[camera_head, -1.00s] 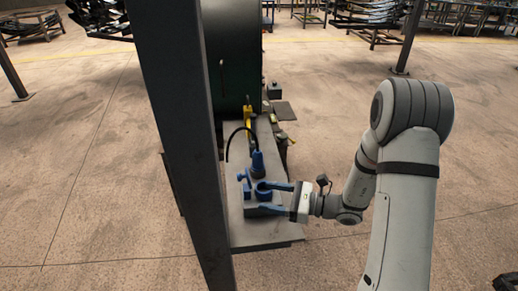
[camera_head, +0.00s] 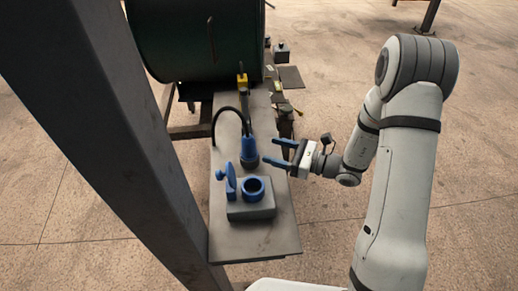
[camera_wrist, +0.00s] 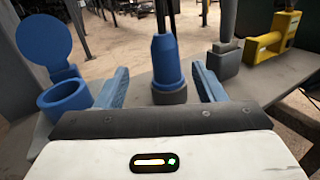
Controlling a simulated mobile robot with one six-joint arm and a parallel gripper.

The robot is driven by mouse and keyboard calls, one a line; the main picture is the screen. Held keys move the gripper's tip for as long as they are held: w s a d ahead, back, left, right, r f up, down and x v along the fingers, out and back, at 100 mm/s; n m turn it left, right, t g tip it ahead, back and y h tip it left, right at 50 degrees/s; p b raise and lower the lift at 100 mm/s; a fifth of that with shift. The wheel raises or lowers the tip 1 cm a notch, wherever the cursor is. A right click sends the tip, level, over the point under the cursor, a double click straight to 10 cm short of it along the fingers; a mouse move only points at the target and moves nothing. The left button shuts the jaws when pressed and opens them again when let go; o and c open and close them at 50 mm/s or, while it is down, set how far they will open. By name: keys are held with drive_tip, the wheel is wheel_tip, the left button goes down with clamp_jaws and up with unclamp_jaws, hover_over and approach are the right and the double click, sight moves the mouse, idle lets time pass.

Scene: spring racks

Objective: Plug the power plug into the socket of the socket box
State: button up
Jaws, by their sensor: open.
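The blue power plug (camera_head: 249,150) stands upright on the bench, with a dark lower end and a black cable arching from its top. The grey socket box (camera_head: 250,212) sits nearer on the bench. It has a round blue socket (camera_head: 253,188) on top and a raised blue lid (camera_head: 230,181) at its left. My gripper (camera_head: 271,150) is open and empty, just right of the plug, with its blue fingers pointing at it. In the wrist view the plug (camera_wrist: 165,62) shows between the two fingers, apart from both. The socket (camera_wrist: 65,97) shows there at the left.
A thick dark post (camera_head: 110,130) rises at the left of the bench. A large green drum (camera_head: 195,40) stands behind the bench. A yellow tool (camera_head: 243,82) lies at the bench's far end, beyond the plug. The grey bench top (camera_head: 255,240) is clear in front of the box.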

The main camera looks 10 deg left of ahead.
sight(249, 144)
drive_tip(key=shift+w+a+f, duration=0.45)
drive_tip(key=shift+a+f, duration=0.05)
drive_tip(key=shift+f, duration=0.1)
drive_tip(key=p+x, duration=0.2)
drive_tip(key=x, duration=0.6)
drive_tip(key=shift+s+r, duration=0.1)
drive_tip(key=shift+c, duration=0.2)
drive_tip(key=c, duration=1.1)
